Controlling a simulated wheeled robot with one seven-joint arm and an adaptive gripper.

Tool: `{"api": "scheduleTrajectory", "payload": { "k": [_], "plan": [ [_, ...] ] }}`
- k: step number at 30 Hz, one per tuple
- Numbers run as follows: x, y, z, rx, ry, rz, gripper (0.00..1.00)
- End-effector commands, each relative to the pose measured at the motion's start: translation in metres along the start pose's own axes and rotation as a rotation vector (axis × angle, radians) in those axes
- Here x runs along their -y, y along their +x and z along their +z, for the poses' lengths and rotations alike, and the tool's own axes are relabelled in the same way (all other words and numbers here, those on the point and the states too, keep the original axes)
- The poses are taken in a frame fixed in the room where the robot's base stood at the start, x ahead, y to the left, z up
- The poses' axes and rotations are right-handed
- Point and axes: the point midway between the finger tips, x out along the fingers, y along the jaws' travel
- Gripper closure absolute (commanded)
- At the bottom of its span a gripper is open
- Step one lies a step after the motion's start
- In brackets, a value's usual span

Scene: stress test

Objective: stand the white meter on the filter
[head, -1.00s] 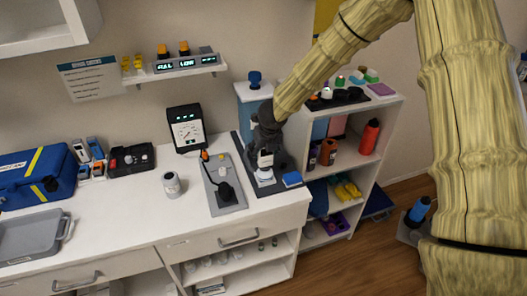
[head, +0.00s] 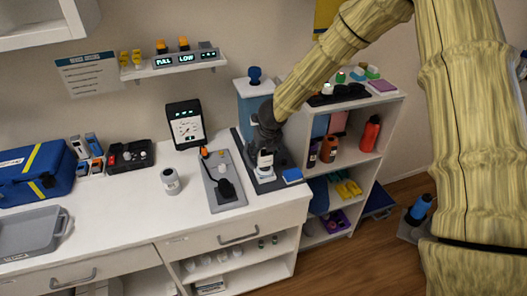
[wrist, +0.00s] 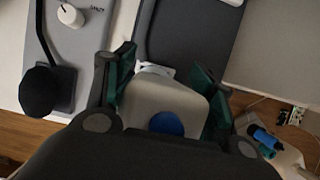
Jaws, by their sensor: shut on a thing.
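My gripper (head: 265,145) points down over the dark mat at the right end of the white counter. It is shut on a whitish block, which I take to be the white meter (head: 265,160). In the wrist view the meter (wrist: 165,100) is rounded, with a blue round spot, between the green-lined fingers of my gripper (wrist: 165,78). A small white piece (head: 265,176) shows directly below it, possibly the filter. I cannot tell whether the two touch, and my gripper hides part of them.
A grey panel (head: 226,193) with a black knob lies left of the mat.

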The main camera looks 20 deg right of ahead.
Motion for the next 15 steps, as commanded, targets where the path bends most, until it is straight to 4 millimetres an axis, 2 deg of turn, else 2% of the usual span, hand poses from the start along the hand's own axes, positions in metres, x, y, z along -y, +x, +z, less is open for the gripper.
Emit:
{"api": "scheduleTrajectory", "payload": {
  "k": [10,11,15],
  "plan": [
    [-0.0001,-0.0004,0.0003,0.000,0.000,0.000,0.73],
    [0.0000,-0.0004,0.0003,0.000,0.000,0.000,0.42],
    [-0.0001,-0.0004,0.0003,0.000,0.000,0.000,0.18]
  ]
}}
